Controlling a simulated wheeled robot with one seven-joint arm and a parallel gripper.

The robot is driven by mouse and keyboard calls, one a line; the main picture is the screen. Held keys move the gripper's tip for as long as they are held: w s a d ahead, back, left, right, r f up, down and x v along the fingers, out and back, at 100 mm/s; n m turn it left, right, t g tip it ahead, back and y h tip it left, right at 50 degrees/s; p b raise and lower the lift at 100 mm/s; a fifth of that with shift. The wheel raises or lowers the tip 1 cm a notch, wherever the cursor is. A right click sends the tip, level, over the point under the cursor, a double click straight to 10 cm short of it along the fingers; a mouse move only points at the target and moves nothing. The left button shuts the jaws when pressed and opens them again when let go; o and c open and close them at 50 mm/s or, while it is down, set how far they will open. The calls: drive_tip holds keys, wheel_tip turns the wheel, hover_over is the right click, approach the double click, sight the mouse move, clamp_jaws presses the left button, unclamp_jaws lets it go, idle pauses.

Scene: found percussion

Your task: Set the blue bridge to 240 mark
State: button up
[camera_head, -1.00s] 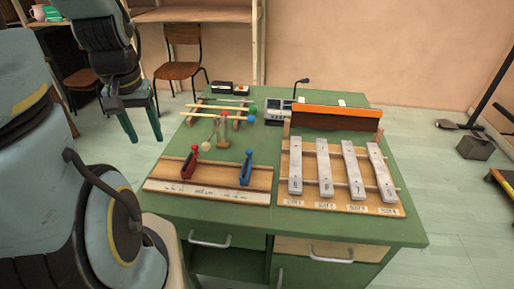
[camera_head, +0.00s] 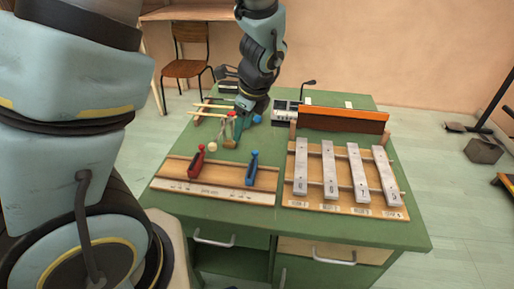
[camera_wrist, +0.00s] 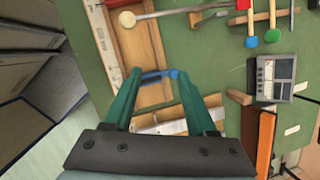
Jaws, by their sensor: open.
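The blue bridge (camera_head: 252,168) stands upright on the right part of a wooden board (camera_head: 225,172). In the wrist view the blue bridge (camera_wrist: 158,76) shows between and beyond my fingers. My gripper (camera_head: 238,128) is open and empty, above and behind the board in the head view; its green fingers (camera_wrist: 155,74) are spread in the wrist view. A white marked strip (camera_head: 213,192) runs along the board's front edge; its marks are too small to read. The red bridge (camera_head: 197,162) stands on the left part of the board.
A bar instrument (camera_head: 330,209) with grey bars is to the right of the board. Behind are an orange-topped long box (camera_head: 342,120), a grey device (camera_wrist: 277,77) and mallets, one with a pale ball head (camera_wrist: 127,19). The green desk (camera_head: 250,228) is bare in front.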

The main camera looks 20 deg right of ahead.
sight(255, 152)
drive_tip(key=s+d+m+t, duration=0.1)
drive_tip(key=s+d+m, duration=0.1)
drive_tip(key=d+m, duration=0.4)
drive_tip(key=p+x, duration=0.2)
drive_tip(key=x, duration=0.9)
drive_tip(key=shift+a+f, duration=0.15)
drive_tip(key=shift+f, duration=0.15)
drive_tip(key=shift+c, duration=0.4)
clamp_jaws()
idle(0.4)
